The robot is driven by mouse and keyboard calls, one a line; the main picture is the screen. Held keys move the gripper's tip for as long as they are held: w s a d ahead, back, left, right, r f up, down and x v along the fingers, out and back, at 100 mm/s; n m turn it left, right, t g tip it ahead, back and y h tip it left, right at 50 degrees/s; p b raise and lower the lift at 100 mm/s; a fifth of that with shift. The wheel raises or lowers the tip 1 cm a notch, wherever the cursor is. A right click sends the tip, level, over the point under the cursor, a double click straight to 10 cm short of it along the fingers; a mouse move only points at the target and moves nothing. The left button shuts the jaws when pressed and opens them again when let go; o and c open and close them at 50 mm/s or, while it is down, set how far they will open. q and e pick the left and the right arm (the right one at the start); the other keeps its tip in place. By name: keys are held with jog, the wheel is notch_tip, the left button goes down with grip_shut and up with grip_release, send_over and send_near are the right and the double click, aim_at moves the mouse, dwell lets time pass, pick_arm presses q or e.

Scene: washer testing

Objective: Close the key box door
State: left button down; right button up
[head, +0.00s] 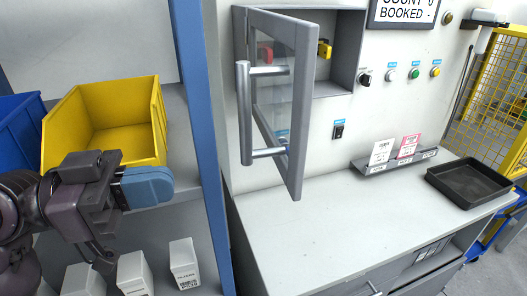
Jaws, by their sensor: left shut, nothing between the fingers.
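The key box (337,60) is a grey wall cabinet at the upper middle of the head view. Its door (300,120) has a grey frame and a clear pane, and it stands swung open toward me. A silver bar handle (244,110) runs upright on the door's outer face. A red item and a yellow item (324,49) show inside the box. My left gripper (160,186) is at the left, shut and empty, with blue fingertips pointing right. It is well left of the door, in front of the shelf. My right gripper is not in view.
A blue shelf post (197,120) stands between my left gripper and the door. A yellow bin (110,120), a blue bin (18,130) and white boxes (184,263) are on the shelves. A black tray (468,182) sits on the mostly clear white counter (320,235).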

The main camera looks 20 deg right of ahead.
aim_at(292, 167)
pick_arm(q)
jog(key=d+p, duration=0.1)
jog(key=d, duration=0.3)
jog(key=s+d+p, duration=0.1)
jog(key=d, duration=0.3)
jog(key=d+p, duration=0.1)
jog(key=d, duration=0.4)
jog(key=shift+s+r+p, duration=0.1)
jog(key=shift+s+p, duration=0.1)
jog(key=shift+p, duration=0.2)
jog(key=shift+d, duration=0.35)
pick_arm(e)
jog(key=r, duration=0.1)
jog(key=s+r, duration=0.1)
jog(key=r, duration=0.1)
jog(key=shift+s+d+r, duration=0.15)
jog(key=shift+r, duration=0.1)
pick_arm(q)
jog(key=shift+d, duration=0.15)
